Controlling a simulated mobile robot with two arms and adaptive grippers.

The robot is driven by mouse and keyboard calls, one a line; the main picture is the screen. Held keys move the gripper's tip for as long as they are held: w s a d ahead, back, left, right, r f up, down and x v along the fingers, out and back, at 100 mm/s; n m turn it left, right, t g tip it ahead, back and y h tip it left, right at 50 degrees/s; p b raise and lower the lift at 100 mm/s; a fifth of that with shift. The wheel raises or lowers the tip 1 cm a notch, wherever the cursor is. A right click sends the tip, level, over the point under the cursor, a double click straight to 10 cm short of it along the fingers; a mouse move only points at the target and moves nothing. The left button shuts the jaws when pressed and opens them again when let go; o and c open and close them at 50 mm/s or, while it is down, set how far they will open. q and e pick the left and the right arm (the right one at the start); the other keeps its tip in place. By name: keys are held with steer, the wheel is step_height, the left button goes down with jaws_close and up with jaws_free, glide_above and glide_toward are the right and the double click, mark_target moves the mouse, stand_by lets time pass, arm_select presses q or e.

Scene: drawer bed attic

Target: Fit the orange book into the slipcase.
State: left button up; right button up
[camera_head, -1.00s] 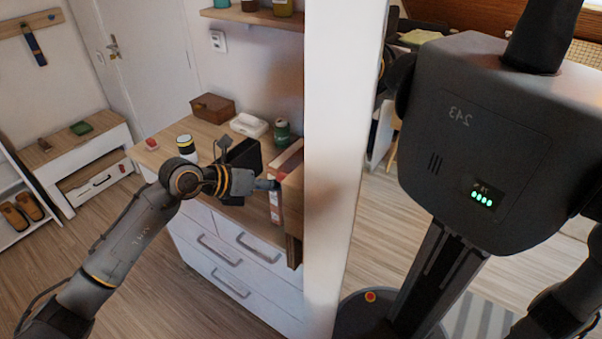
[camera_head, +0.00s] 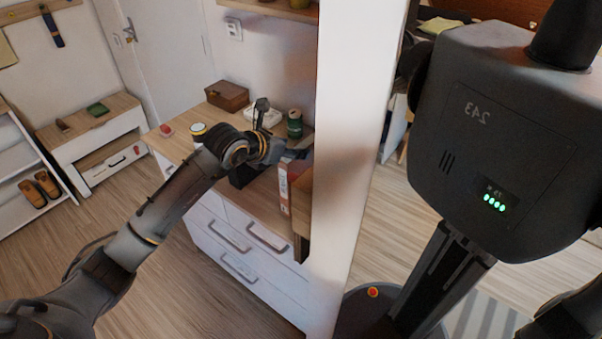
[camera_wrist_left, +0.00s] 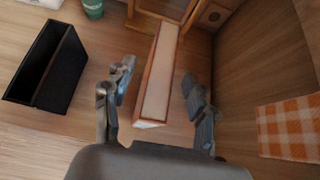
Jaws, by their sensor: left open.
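The orange book stands upright on the dresser top; its pale page edge shows between orange covers in the left wrist view (camera_wrist_left: 166,50), and its narrow side, partly hidden, shows in the head view (camera_head: 284,190). The black slipcase (camera_wrist_left: 66,72) stands apart to the left of the book with its hollow showing; in the head view it is mostly hidden behind my arm (camera_head: 242,177). My left gripper (camera_wrist_left: 158,80) is open, its fingers on either side of the book with gaps; it also shows in the head view (camera_head: 290,152). My right gripper is not seen directly.
A green can (camera_head: 294,124), white box (camera_head: 262,117), brown box (camera_head: 227,96) and yellow-lidded jar (camera_head: 198,132) stand on the dresser. A wooden wall and orange checked cloth (camera_wrist_left: 288,128) lie right of the gripper.

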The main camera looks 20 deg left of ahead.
mark_target(301, 146)
arm_select(q)
steer(key=p+x, duration=0.2)
steer(key=x, duration=0.1)
steer(key=shift+w+d, duration=0.2)
steer(key=shift+d, duration=0.05)
steer(key=shift+w+d+f, duration=0.15)
steer(key=shift+w+f, duration=0.3)
steer(key=shift+f, duration=0.05)
jaws_close()
steer(key=shift+r, duration=0.1)
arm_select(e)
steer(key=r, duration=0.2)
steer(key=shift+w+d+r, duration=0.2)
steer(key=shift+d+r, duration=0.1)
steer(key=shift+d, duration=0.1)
